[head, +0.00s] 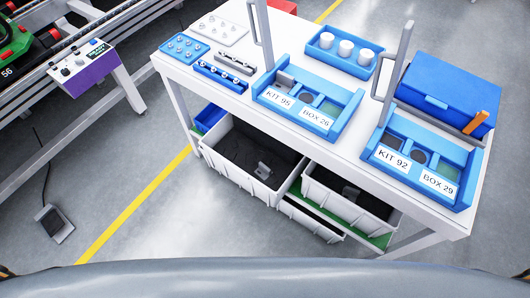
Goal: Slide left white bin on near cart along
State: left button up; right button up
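The left white bin (236,182) sits on the lower level of the near cart (182,98), under its white top. It is open, with a dark inside, and a small grey part (263,171) lies in it. The cart top hides its far side. Neither of my grippers shows in the head view, and nothing is seen touching the bins.
Blue kit trays (262,98), a blue case (440,90) and upright grey handles are on the cart top. A low white tray (308,222) sits below the right bin. A foot pedal (54,223) is on the floor at left. The floor before the cart is clear.

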aim_at(234, 147)
jog(key=k+j+z, duration=0.15)
jog(key=j+z, duration=0.2)
jog(key=k+j+z, duration=0.35)
jog(key=j, duration=0.2)
jog(key=k+j+z, duration=0.15)
jog(key=j+z, duration=0.2)
